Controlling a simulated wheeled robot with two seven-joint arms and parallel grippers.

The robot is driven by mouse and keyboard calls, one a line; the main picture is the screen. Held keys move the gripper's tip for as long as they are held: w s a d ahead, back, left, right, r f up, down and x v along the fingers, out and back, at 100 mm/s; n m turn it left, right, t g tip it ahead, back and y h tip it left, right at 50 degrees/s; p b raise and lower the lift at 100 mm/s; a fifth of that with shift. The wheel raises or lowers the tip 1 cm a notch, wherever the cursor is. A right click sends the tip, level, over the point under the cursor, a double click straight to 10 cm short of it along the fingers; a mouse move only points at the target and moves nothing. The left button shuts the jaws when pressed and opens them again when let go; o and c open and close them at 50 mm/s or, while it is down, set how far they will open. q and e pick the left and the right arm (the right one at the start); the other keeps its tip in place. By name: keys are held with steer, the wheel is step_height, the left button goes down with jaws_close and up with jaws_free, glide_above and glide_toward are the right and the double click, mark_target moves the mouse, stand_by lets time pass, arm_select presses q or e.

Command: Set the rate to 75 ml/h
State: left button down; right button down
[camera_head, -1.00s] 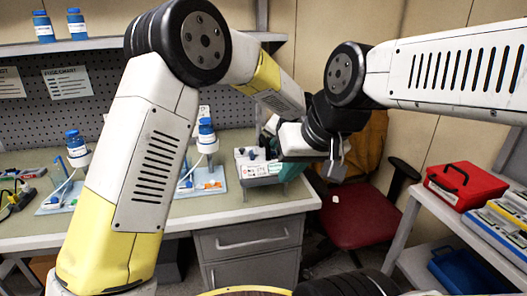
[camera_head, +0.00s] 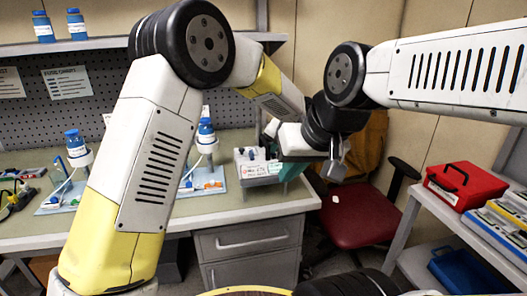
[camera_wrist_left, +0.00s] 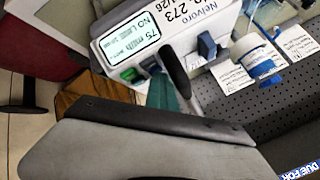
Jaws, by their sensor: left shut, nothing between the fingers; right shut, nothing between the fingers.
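My right gripper (camera_head: 336,166) is shut and empty, right of the pump.
Other stations with blue-capped bottles (camera_head: 206,133) stand left on the bench (camera_head: 250,207). A red chair (camera_head: 358,218) is right of the bench. A red case (camera_head: 466,184) sits on a right-hand shelf. A blue knob (camera_wrist_left: 207,45) projects from the pump face.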

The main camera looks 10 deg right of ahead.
mark_target(273, 155)
arm_select(q)
steer(key=shift+w+a+r, duration=0.1)
steer(key=shift+a, duration=0.1)
steer(key=shift+w+r, duration=0.15)
steer(key=shift+r, duration=1)
step_height(273, 155, up, 5)
steer(key=shift+d, duration=0.1)
stand_by(0.5)
